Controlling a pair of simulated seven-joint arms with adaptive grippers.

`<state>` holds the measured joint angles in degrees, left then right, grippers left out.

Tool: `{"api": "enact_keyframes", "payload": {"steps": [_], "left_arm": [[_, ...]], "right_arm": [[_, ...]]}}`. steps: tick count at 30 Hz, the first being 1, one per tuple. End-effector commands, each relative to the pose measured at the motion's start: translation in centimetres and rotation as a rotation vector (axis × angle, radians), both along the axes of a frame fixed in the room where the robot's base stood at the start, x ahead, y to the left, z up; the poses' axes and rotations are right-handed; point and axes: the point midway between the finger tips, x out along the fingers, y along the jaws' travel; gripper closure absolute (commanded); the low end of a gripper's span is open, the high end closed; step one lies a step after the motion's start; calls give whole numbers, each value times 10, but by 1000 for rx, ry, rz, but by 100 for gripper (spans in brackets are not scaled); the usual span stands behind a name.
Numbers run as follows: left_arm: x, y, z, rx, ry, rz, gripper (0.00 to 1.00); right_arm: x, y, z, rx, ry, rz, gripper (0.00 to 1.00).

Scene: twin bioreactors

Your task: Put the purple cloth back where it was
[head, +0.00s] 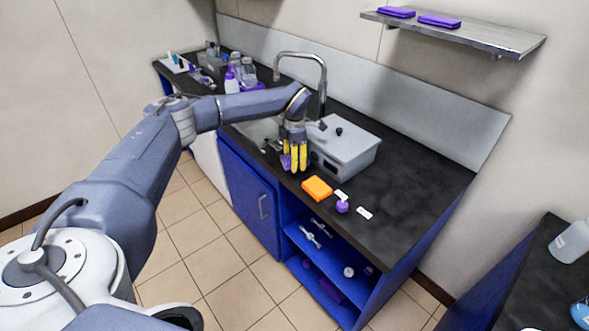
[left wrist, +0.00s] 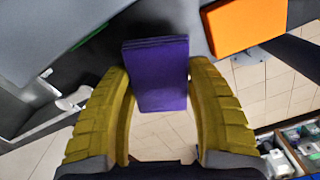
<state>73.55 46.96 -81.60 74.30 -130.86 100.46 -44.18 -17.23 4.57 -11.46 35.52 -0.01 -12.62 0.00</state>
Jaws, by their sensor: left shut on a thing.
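My left gripper (head: 295,168) has yellow fingers and is over the front part of the black counter, in front of the grey box. In the left wrist view, its fingers (left wrist: 160,95) are shut on a folded purple cloth (left wrist: 156,75), one finger on each side. In the head view only a small part of the purple cloth (head: 286,162) shows beside the fingers. Two more folded purple pieces (head: 396,11) (head: 439,20) lie on the wall shelf (head: 500,38) at the upper right. My right gripper is not in view.
A grey box (head: 345,150) stands behind the gripper, near the sink faucet (head: 320,75). An orange block (head: 317,188), a small purple item (head: 342,207) and white labels (head: 364,213) lie nearby. Bottles (head: 249,72) crowd the far left. The counter's right part is clear.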

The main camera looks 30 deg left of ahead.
Motion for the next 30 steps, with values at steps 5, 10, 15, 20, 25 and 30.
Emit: {"api": "enact_keyframes", "payload": {"steps": [5,10,15,20,25,30], "left_arm": [[0,0,-9,0,1,0,72],[-1,-1,-29,0,3,0,72],[0,-1,-43,-1,0,0,72],[0,0,-43,-1,-1,0,72],[0,0,-45,0,0,0,72],[0,0,-46,0,0,0,32]], "right_arm": [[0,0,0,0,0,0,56],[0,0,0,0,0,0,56],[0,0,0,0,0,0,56],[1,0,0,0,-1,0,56],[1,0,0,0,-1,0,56],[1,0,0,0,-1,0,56]]}}
